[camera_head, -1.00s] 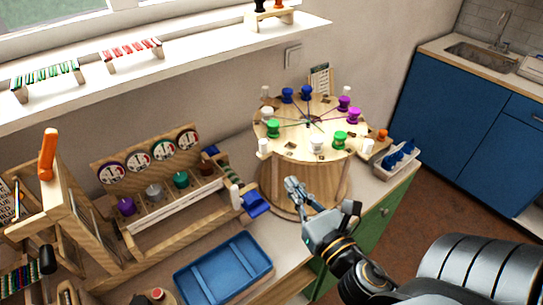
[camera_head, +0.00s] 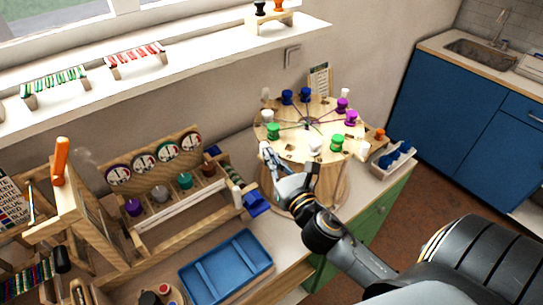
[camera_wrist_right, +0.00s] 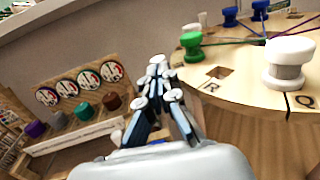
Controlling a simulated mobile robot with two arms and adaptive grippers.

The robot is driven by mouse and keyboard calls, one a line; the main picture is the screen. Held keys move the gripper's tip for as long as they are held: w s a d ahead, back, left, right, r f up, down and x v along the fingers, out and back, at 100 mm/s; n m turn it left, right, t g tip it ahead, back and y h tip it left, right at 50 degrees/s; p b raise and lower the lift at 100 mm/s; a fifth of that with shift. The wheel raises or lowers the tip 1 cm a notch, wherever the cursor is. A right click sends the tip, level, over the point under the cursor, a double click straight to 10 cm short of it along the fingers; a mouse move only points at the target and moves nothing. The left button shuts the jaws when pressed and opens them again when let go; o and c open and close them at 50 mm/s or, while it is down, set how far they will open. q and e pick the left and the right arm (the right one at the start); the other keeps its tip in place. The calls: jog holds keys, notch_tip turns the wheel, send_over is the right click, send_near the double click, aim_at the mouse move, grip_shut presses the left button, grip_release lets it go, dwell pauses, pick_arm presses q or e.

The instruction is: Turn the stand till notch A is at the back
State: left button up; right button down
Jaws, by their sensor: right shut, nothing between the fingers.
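The round wooden stand (camera_head: 289,118) is at the right of the worktop, with green, blue, purple and white spools around its top and coloured threads meeting at its centre. It also shows in the right wrist view (camera_wrist_right: 245,90), where notches lettered R and Q lie on the near rim. I cannot make out notch A in either view. My right gripper (camera_head: 267,152) is shut and empty at the stand's front-left rim. In the wrist view its fingers (camera_wrist_right: 158,68) are together, just left of the rim; contact with the rim is unclear. My left gripper is not in view.
A wooden rack (camera_head: 165,207) with round dials and coloured spools stands left of the stand. A blue tray (camera_head: 226,268) lies in front. A small holder with blue pieces (camera_head: 396,158) is right of the stand. A shelf (camera_head: 180,55) runs above.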

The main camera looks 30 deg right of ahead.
jog(key=shift+w, duration=0.15)
jog(key=shift+w+a+r+m+h, duration=0.1)
jog(key=shift+w+a+m+h, duration=0.2)
jog(key=shift+w+h, duration=0.25)
jog(key=shift+w+a+m+h, duration=0.15)
jog(key=shift+w+m+h, duration=0.3)
jog(key=shift+h, duration=0.1)
jog(key=w+d+m+g+h+b, duration=0.1)
jog(key=w+m+g+h, duration=0.4)
jog(key=w, duration=1)
jog(key=shift+d+m+h, duration=0.4)
jog(key=shift+m+h, duration=0.15)
jog(key=shift+h, duration=1.25)
